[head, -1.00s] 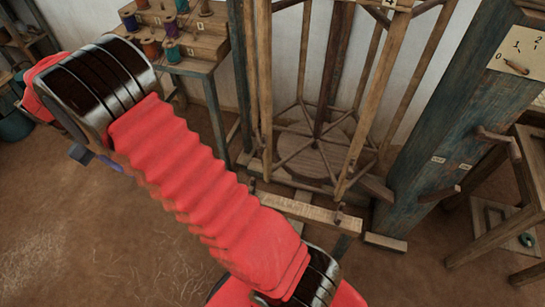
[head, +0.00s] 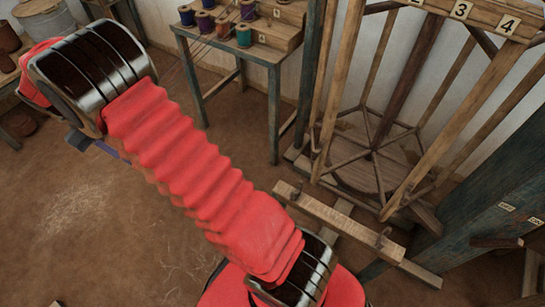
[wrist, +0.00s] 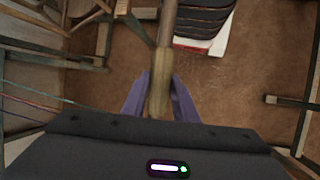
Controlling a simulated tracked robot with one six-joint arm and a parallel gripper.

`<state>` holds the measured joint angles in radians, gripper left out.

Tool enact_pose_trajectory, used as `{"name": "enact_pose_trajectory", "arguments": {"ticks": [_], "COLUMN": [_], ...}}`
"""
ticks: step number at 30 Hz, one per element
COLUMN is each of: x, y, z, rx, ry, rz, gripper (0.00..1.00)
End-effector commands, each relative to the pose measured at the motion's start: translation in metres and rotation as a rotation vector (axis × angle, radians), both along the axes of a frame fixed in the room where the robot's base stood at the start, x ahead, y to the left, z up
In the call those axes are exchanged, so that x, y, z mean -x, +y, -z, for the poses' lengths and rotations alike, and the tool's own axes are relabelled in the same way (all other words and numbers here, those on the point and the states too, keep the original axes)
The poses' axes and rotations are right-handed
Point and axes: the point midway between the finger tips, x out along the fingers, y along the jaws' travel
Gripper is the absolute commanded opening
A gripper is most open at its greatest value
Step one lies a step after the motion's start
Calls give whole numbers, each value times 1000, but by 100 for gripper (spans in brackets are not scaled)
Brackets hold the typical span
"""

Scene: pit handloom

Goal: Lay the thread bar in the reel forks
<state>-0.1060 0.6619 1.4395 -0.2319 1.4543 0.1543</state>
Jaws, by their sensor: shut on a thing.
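My gripper (wrist: 160,95) has its two purple fingers closed on a round wooden bar (wrist: 167,30), seen in the wrist view. The bar runs from between the fingers up past the top edge, so its far end is out of sight. In the head view the gripper is mostly hidden behind my arm at the left, and I cannot make out the bar there. The tall wooden reel frame (head: 375,160) stands right of my arm. A low beam (head: 335,218) in front of it carries small upright pieces, possibly the forks; their shape is unclear.
A blue-green table (head: 235,48) with thread spools (head: 243,36) and a stepped rack stands behind. A thick blue-green post (head: 490,225) rises at the right. Coloured threads (wrist: 45,105) cross the wrist view's left side. The earth floor (head: 90,230) at the left is largely clear.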

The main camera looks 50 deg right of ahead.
Motion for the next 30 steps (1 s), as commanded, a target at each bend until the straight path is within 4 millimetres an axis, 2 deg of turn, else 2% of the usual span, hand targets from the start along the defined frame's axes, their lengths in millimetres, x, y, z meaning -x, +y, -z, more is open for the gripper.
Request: {"name": "enact_pose_trajectory", "arguments": {"ticks": [9, 14, 17, 20, 26, 30], "x": [0, 2, 6, 13, 37, 61], "y": [11, -4, -29, -64, -143, -197], "z": [0, 2, 4, 8, 16, 21], "rx": [0, 3, 9, 14, 30, 42], "ry": [0, -1, -1, -1, -1, -1], "rz": [-21, -15, 0, 19, 54, 69], "gripper": [0, 0, 0, 0, 0, 0]}}
